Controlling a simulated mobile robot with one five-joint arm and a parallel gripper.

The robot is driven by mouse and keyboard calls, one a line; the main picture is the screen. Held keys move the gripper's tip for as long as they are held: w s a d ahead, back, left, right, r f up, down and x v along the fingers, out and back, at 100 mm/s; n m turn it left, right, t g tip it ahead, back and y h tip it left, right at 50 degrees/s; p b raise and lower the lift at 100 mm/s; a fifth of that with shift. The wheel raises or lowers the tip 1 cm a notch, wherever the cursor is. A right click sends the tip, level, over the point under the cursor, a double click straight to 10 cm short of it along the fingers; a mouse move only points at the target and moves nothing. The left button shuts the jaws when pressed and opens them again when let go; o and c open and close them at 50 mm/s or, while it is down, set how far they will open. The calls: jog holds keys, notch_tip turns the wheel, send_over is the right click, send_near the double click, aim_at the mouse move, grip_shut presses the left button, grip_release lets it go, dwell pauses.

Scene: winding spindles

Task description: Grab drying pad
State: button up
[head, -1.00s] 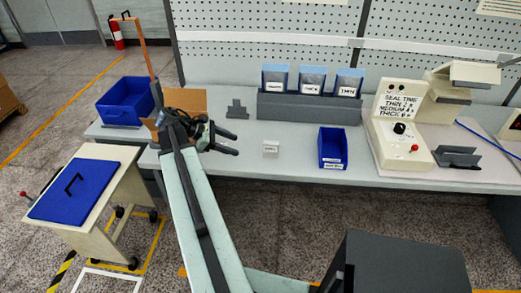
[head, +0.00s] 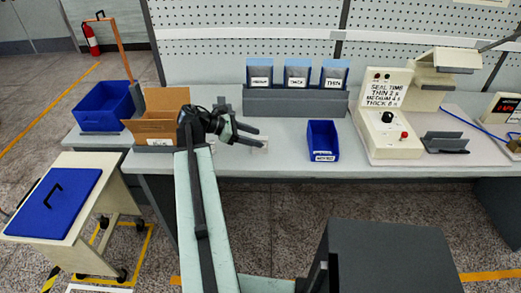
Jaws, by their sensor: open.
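A small pale item with a label, which looks like the drying pad (head: 262,148), lies on the workbench (head: 225,164) left of the blue open bin. It is partly hidden behind my gripper's fingers. My gripper (head: 260,136) is open and empty, its dark fingers pointing right. In the picture its tips overlap the pad; I cannot tell how high they are above it.
The blue bin (head: 323,141) stands right of the pad, the grey rack (head: 295,102) with three labelled packs behind. The sealing machine (head: 388,120) is further right. A cardboard box (head: 158,118) and blue crate (head: 103,107) are left. A cart (head: 65,205) stands front left.

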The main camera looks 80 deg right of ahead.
jog(key=shift+s+d+f, duration=0.15)
jog(key=shift+s+f, duration=0.1)
jog(key=shift+s, duration=0.2)
grip_shut()
